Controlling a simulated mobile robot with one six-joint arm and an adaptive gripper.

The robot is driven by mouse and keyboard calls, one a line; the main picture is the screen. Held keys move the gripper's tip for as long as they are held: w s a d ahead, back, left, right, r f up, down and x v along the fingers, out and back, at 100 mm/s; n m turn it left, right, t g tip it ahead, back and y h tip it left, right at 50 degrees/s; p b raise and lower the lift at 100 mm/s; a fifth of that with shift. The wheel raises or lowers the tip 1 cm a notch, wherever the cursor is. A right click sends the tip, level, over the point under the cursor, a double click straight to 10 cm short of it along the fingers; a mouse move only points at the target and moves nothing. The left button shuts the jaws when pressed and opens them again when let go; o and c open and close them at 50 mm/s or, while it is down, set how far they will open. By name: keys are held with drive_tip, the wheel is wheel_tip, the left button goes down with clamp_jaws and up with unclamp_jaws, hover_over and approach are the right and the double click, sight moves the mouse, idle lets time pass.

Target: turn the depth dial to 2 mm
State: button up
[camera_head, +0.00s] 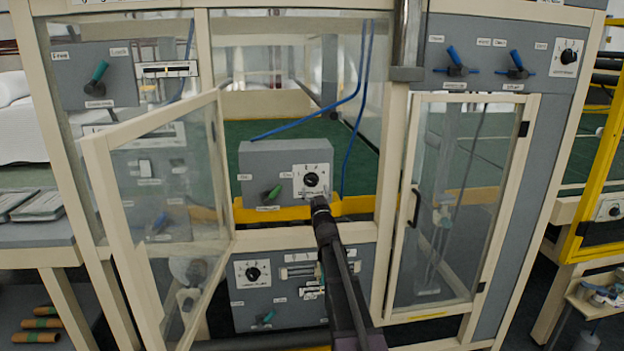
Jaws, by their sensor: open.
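A black dial (311,179) with a white scale plate sits on the right of a grey box (258,158) behind the open doorway of the machine. The scale marks and its label are too small to read, so I cannot tell its setting or confirm that it is the depth dial. My gripper (319,203) is open, just below the dial's plate, at the end of my arm reaching in from below. Its fingertips are small and dark. I cannot tell whether they touch the plate. The dial itself is in view above them.
A glazed door (91,148) stands swung open at left; a second glazed door (537,100) at right is shut. A green lever (271,193) is left of the dial. Other dials show at lower left (253,273) and upper right (568,56). Blue hoses (357,120) hang behind the box.

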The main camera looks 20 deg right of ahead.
sight(312, 182)
drive_tip(key=shift+p+x, duration=0.55)
drive_tip(key=shift+x, duration=1.5)
drive_tip(key=c, duration=1.1)
